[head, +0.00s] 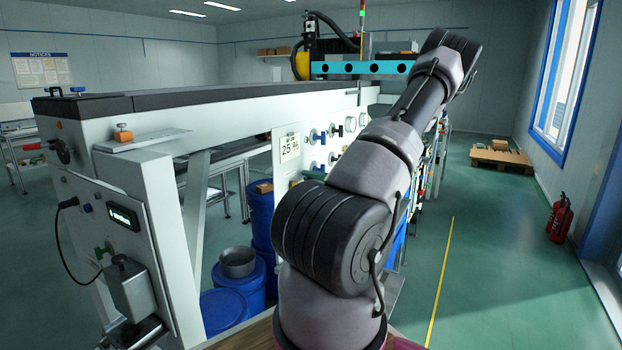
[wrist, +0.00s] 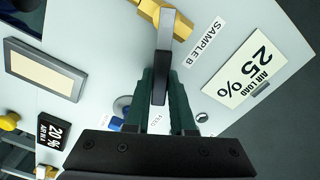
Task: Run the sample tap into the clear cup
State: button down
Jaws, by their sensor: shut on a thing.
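In the wrist view, the brass sample tap (wrist: 180,25) sits at the top on a pale panel, beside a label reading SAMPLE B. Its dark, flat lever (wrist: 164,45) runs down the picture from the brass body. My gripper (wrist: 162,84) has green fingers on both sides of the lever's lower end and is shut on it. In the head view my arm rises in front of the panel, and my gripper and the tap are hidden. I see no clear cup in either view. I cannot tell whether water runs.
An AIR LOAD 25 % card (wrist: 252,70) hangs right of the tap. A framed plate (wrist: 45,70) and a 20 % sign (wrist: 38,136) are at left. Blue drums (head: 263,215) stand under the bench. The green floor right of my arm is clear up to a fire extinguisher (head: 559,219).

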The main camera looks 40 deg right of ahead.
jog(key=shift+d+f+m, duration=0.15)
jog(key=shift+f+m, duration=0.65)
jog(key=shift+m, duration=0.6)
jog(key=shift+d+f+m, duration=0.15)
jog(key=shift+f+m, duration=0.6)
jog(key=shift+m, duration=0.65)
jog(key=c, duration=0.8)
grip_release()
jog(key=shift+o, duration=0.2)
jog(key=shift+w, duration=0.1)
jog(key=v, duration=1)
jog(key=shift+s+d, duration=0.2)
jog(key=shift+s, duration=0.15)
